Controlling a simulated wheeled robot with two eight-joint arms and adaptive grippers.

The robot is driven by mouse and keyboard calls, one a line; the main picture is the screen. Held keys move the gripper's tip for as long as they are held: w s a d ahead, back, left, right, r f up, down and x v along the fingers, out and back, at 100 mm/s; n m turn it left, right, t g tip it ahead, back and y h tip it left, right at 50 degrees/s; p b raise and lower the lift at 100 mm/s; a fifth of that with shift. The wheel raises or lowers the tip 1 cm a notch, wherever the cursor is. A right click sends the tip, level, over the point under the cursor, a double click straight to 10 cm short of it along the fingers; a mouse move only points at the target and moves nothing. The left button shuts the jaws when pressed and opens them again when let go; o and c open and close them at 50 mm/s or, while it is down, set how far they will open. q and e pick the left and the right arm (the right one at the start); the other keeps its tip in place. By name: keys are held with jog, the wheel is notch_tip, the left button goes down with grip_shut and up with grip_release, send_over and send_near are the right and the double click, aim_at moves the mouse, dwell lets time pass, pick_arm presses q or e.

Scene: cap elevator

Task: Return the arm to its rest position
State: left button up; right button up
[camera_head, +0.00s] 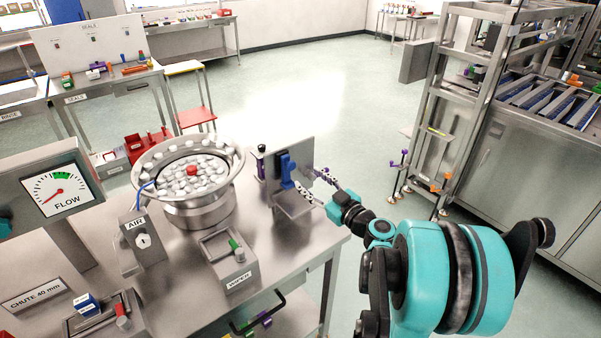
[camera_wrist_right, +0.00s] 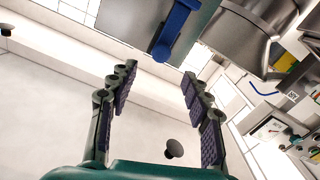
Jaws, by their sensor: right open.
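My right arm reaches in from the lower right of the head view. Its gripper (camera_head: 312,183) is close to a steel plate (camera_head: 305,153) with a blue lever (camera_head: 287,168) at the table's right edge. In the right wrist view the gripper (camera_wrist_right: 160,82) is open, its two padded fingers wide apart with nothing between them. The blue lever (camera_wrist_right: 174,32) shows beyond the fingertips at the top, apart from them. My left gripper is not in view.
A bowl feeder (camera_head: 190,175) with white caps, an AIR box (camera_head: 143,240), a WIPER box (camera_head: 232,262) and a FLOW gauge (camera_head: 58,195) stand on the steel table (camera_head: 185,285). A steel frame (camera_head: 432,110) and conveyor cabinet (camera_head: 530,165) stand at right. Open floor (camera_head: 300,90) lies behind.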

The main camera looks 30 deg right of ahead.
jog(key=shift+s+d, duration=0.1)
jog(key=shift+s, duration=0.95)
jog(key=s+a+f+g+y, duration=0.1)
jog(key=a+f+g+y, duration=0.15)
jog(key=a, duration=0.65)
jog(key=s+a+f+g+y, duration=0.15)
jog(key=a+g, duration=0.25)
jog(key=a, duration=0.4)
jog(key=s+a+f+m+g+h, duration=0.2)
jog(key=s+f, duration=0.1)
jog(key=s, duration=0.4)
jog(key=s+a+f+m+g+h, duration=0.1)
jog(key=s+a+f+g+h, duration=0.1)
jog(key=s, duration=0.5)
jog(key=shift+s+a+f+m+h+b, duration=0.25)
jog(key=shift+a+f+m+h+b, duration=0.25)
jog(key=shift+a, duration=0.35)
